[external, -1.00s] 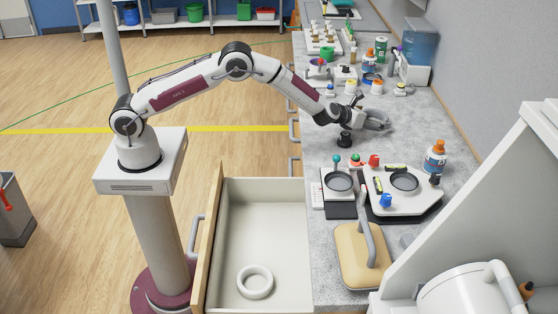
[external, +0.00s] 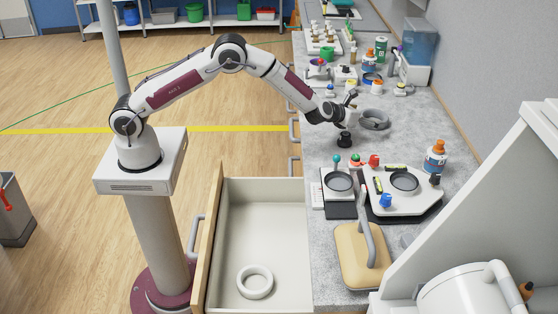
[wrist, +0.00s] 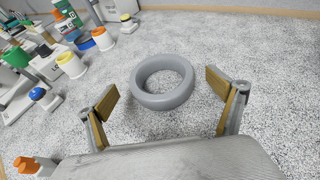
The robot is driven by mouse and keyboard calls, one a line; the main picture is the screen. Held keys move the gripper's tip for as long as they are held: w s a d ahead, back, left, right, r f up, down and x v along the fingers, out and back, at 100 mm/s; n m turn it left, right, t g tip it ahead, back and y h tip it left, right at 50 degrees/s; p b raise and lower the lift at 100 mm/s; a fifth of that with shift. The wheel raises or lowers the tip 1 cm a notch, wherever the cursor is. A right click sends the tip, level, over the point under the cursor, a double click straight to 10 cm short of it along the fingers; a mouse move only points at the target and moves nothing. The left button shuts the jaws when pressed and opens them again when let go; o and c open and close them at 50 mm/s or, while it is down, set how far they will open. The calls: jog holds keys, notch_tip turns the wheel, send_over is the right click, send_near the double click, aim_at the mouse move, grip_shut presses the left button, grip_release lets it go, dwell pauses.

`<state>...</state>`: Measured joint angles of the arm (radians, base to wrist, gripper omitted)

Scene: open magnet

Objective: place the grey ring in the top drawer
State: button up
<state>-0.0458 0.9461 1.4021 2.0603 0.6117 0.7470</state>
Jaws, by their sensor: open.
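The grey ring (external: 375,119) lies flat on the speckled grey countertop, and it also shows in the wrist view (wrist: 163,81). My gripper (wrist: 166,108) is open and empty, its two fingers apart with the ring beyond and between them. In the external view my gripper (external: 351,108) is just left of the ring, apart from it. The top drawer (external: 273,215) is pulled open at the front of the counter. A white ring (external: 255,282) lies inside it near the front.
A black knob-like object (external: 344,139) stands below my gripper. A station with dark round dishes (external: 404,181) and a tan pad with a grey handle (external: 360,262) stand nearer on the counter. Bottles and cups crowd the far end. Most of the drawer floor is clear.

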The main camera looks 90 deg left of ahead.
jog(key=shift+v, duration=4.25)
jog(key=shift+s+a+r+n, duration=0.15)
jog(key=shift+s+r+n, duration=0.15)
jog(key=shift+r, duration=0.2)
jog(key=s+a+r+n+g, duration=0.25)
jog(key=s+r+n, duration=0.5)
jog(key=s, duration=0.45)
jog(key=s+a+r+n+g, duration=0.1)
jog(key=s+r+n+g, duration=0.2)
jog(key=s+r+n, duration=0.75)
jog(key=s+d+f+n+h, duration=0.2)
jog(key=s+d+n+h, duration=0.2)
jog(key=s+d, duration=0.4)
jog(key=s+d+f+n+h, duration=0.3)
jog(key=s+d+n, duration=0.3)
jog(key=s, duration=1.5)
jog(key=shift+d+f+h, duration=0.2)
jog(key=shift+d+h, duration=0.3)
jog(key=shift+d, duration=0.75)
jog(key=shift+o, duration=0.6)
jog(key=shift+w+a, duration=0.1)
